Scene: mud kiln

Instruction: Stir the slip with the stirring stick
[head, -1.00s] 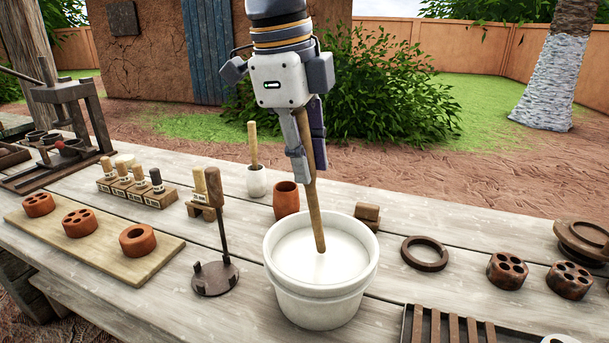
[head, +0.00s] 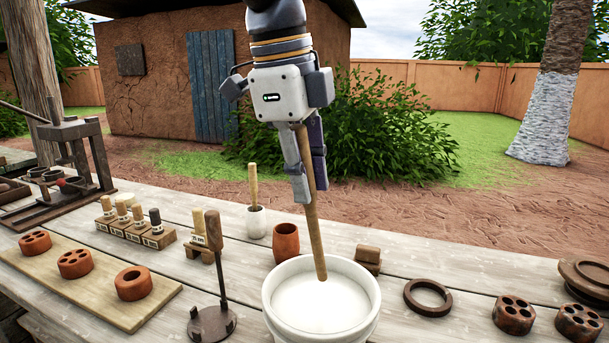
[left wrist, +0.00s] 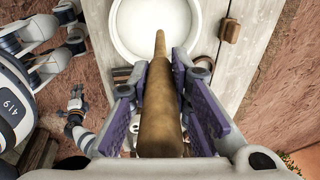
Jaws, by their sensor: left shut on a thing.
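My left gripper (head: 309,180) is shut on the stirring stick (head: 315,235), a long brown wooden rod. The stick points down, slightly tilted, over the white bucket (head: 275,318) of pale slip (head: 318,308). Its lower end lies inside the rim's outline; I cannot tell whether it touches the slip or hangs above it. In the left wrist view the stick (left wrist: 160,110) runs between the purple pads towards the bucket's rim (left wrist: 118,45). My right gripper (left wrist: 75,98) seems to show small at the left there, away from the bucket; its jaws are unclear.
A dark upright tool with a wooden handle (head: 214,228) stands left of the bucket. A clay cup (head: 286,243) and a small wooden block (head: 367,258) are close behind it. A dark ring (head: 428,297) lies to the right. Bare table (head: 450,262) shows behind the ring.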

